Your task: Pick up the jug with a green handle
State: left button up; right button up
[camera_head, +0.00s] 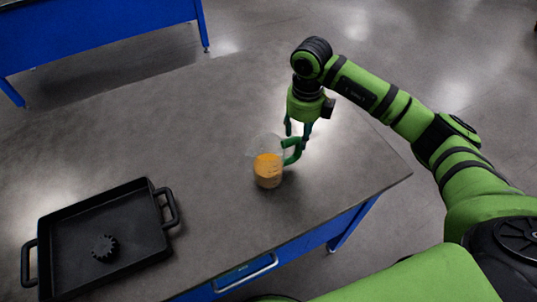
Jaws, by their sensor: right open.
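The jug (267,165) is clear with orange contents and a green handle (294,151) on its right side. It stands upright on the grey tabletop, near the right part of the table. My right gripper (298,135) points down just above and around the top of the handle. Its fingers are apart and are not closed on the handle. Whether they touch it cannot be told from this angle. My left gripper is not in view.
A black tray (62,218) with two side handles sits at the table's lower left, with a small black gear (104,247) in it. The grey tabletop (150,125) between is clear. A blue bench (95,38) stands beyond at the upper left.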

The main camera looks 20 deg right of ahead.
jog(key=shift+s+a+f+p, duration=0.1)
jog(key=shift+s+f+p, duration=0.05)
jog(key=shift+f+p, duration=0.4)
jog(key=shift+s+f+p, duration=0.15)
jog(key=shift+f+p, duration=0.25)
jog(key=shift+f, duration=0.1)
jog(key=shift+w+f, duration=0.2)
jog(key=shift+f, duration=1.15)
grip_shut()
jog(key=shift+r, duration=0.1)
jog(key=shift+w+r+b, duration=0.15)
jog(key=shift+r+b, duration=0.35)
jog(key=shift+r, duration=0.25)
jog(key=r, duration=0.1)
jog(key=b, duration=0.1)
jog(key=r, duration=0.1)
jog(key=shift+s+d+r+b, duration=0.3)
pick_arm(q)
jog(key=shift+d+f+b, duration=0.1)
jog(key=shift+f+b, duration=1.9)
pick_arm(e)
jog(key=s+d+r, duration=0.6)
jog(key=s+r, duration=0.1)
jog(key=s, duration=0.2)
jog(key=shift+d, duration=0.2)
